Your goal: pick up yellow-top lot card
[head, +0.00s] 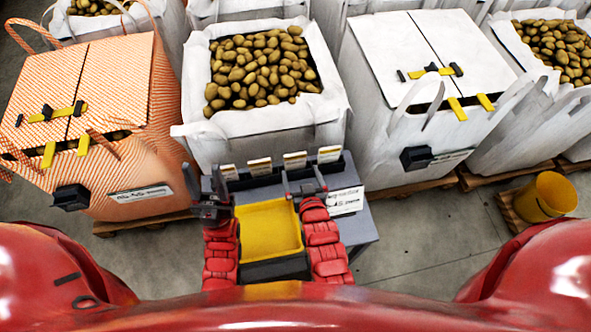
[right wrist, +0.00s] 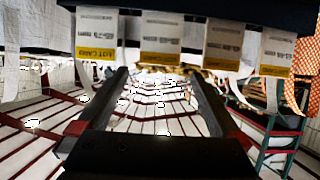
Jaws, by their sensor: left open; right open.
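Several small lot cards stand in a row in a dark rack at the back of the grey stand. In the head view they are a left card (head: 228,172), a second (head: 259,166), a third (head: 294,160) and a greyer right one (head: 329,154). In the right wrist view, the leftmost card (right wrist: 96,35) has the brightest yellow band, marked LOT CARD; the others have darker amber bands. My right gripper (head: 303,186) is open and empty, just in front of the rack; its fingers (right wrist: 157,76) point towards the cards. My left gripper (head: 213,190) is open at the rack's left end.
A yellow tray (head: 268,230) lies on the stand between my arms. A white bag of potatoes (head: 262,122) stands behind the rack. An orange-striped bag (head: 120,90) is left, a closed white bag (head: 385,65) right. A yellow bucket (head: 545,197) stands far right.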

